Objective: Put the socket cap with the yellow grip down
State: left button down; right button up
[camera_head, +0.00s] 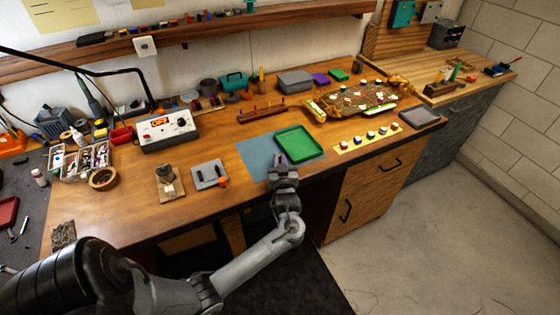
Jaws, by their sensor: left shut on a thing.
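My left gripper (281,160) reaches in from the lower left over the front edge of the bench. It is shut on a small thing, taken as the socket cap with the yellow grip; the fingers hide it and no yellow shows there. The gripper is at the near edge of a green tray (318,146) that lies on a blue-grey mat (254,157). Whether it touches the tray or mat I cannot tell. My right gripper is not in view.
A racecar chassis (365,101) stands behind the yellow strip. A grey plate with black pieces (209,175) and a brown stand (168,183) are left of the mat. A power supply (167,130) sits further back. Bare wood shows between the power supply and the mat.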

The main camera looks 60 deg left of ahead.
pick_arm(q)
jog(key=shift+f, duration=0.1)
jog(key=c, duration=1.6)
grip_release()
jog(key=shift+f, duration=0.1)
jog(key=o, duration=0.5)
